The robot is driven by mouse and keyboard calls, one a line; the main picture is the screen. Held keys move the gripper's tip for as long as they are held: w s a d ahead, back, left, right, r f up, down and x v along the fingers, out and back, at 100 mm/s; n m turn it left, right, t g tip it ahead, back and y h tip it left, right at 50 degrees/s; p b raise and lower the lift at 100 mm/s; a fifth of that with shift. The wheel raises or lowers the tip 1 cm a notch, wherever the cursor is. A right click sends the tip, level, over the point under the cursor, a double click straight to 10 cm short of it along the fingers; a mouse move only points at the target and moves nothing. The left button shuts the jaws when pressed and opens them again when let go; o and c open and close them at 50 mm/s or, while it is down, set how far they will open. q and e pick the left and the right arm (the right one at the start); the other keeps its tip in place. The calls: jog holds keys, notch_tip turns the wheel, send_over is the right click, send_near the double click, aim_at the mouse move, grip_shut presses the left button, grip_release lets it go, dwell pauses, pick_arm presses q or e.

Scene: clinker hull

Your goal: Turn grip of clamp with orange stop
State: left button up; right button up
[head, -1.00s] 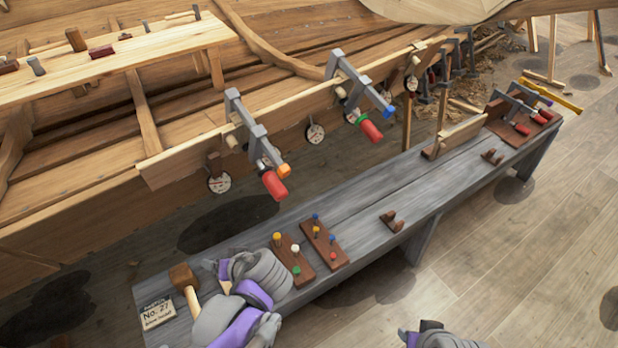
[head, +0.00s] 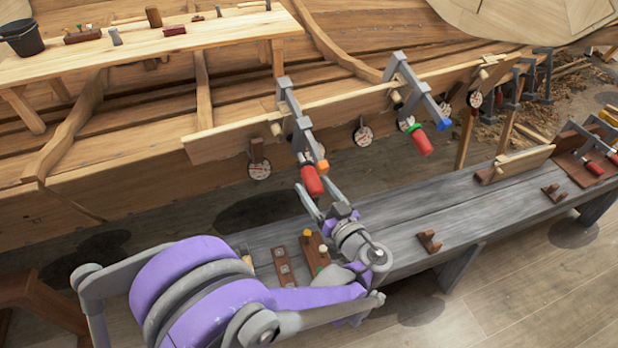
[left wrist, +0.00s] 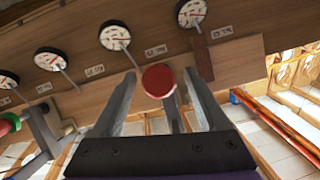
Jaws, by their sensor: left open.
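The clamp with the orange stop (head: 323,166) hangs on the hull plank, its grey bar (head: 302,135) pointing down and forward. Its red grip (head: 312,177) is at the lower end. My left gripper (head: 316,191) is open just below the grip, with a finger to each side. In the left wrist view the round red end of the grip (left wrist: 158,80) shows between the two grey fingers (left wrist: 161,98). I cannot tell whether the fingers touch it. My right gripper is not in view.
A second clamp with a blue stop (head: 444,124) and red grip (head: 422,142) hangs to the right. Round dials (head: 362,136) hang along the plank. The grey bench (head: 400,215) lies below, with peg boards (head: 283,268) near my arm and wooden rests (head: 429,241) farther right.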

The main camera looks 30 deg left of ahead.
aim_at(308, 178)
pick_arm(q)
jog(key=shift+x, duration=2.1)
grip_shut()
